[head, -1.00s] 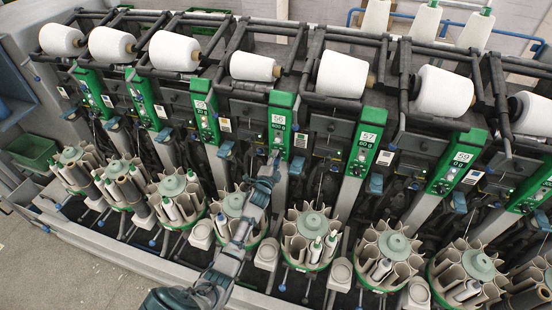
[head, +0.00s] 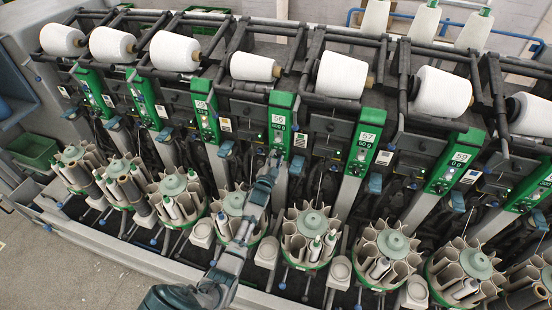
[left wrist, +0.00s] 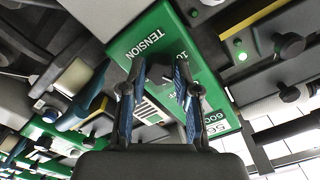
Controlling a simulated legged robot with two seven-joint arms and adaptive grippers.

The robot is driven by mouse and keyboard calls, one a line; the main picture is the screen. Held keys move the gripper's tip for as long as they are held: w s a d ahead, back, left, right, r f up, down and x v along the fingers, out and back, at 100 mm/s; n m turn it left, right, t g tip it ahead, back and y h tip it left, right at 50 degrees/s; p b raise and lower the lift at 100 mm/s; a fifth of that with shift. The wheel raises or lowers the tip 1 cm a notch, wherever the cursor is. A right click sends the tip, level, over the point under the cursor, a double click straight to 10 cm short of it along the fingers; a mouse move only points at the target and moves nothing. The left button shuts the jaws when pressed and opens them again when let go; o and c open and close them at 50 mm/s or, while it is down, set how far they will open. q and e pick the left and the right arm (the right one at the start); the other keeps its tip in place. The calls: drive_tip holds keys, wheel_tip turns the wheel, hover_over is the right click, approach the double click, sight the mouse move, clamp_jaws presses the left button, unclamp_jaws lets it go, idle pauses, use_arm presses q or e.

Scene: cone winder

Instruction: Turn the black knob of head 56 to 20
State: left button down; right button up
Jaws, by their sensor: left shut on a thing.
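The green panel of head 56 (head: 281,119) stands in the middle of the head view, with its number and "600 g" label near the top. In the left wrist view the same panel (left wrist: 158,28) shows the word TENSION and part of a scale. My left gripper (head: 274,158) is at the lower part of this panel; its two fingers also show in the left wrist view (left wrist: 160,75), one on each side of the tension area. It is shut on the black knob, which is mostly hidden by the fingers, so its pointer cannot be read. My right gripper is not in view.
Panels of head 57 (head: 365,142) and the head to the left (head: 206,118) flank it. White yarn cones (head: 342,74) lie above. Round bobbin magazines (head: 312,235) stand in a row below, close to my arm.

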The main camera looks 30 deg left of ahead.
use_arm(q)
drive_tip(key=shift+s+f, duration=0.1)
drive_tip(key=shift+f, duration=0.4)
drive_tip(key=c, duration=0.8)
unclamp_jaws()
drive_tip(key=shift+c, duration=0.2)
drive_tip(key=shift+r, duration=0.15)
drive_tip(key=shift+r, duration=0.1)
drive_tip(key=v, duration=1.1)
drive_tip(key=shift+s, duration=0.4)
drive_tip(key=shift+d, duration=0.15)
